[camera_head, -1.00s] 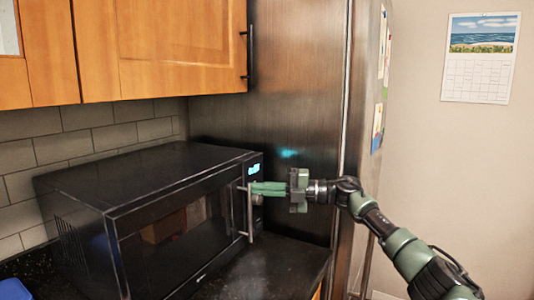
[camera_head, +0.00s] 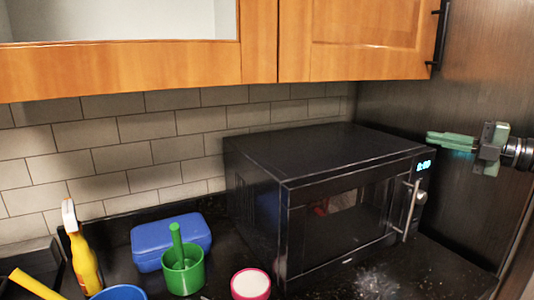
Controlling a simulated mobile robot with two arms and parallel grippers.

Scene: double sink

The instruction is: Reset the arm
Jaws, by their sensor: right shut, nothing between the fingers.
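My right gripper (camera_head: 432,140) comes in from the right edge, its green fingers pointing left and shut with nothing between them. It is raised above and to the right of the black microwave (camera_head: 340,215), apart from the microwave's upright handle (camera_head: 410,210). The microwave door looks closed. Only the gripper and wrist end of my right arm show. My left gripper is not in view.
Wooden cabinets (camera_head: 350,45) hang above, and the dark fridge side (camera_head: 470,85) stands at the right. On the counter are a blue box (camera_head: 150,248), green cup (camera_head: 185,277), pink-rimmed bowl (camera_head: 250,284) and yellow spray bottle (camera_head: 83,262). The counter right of the microwave is mostly clear.

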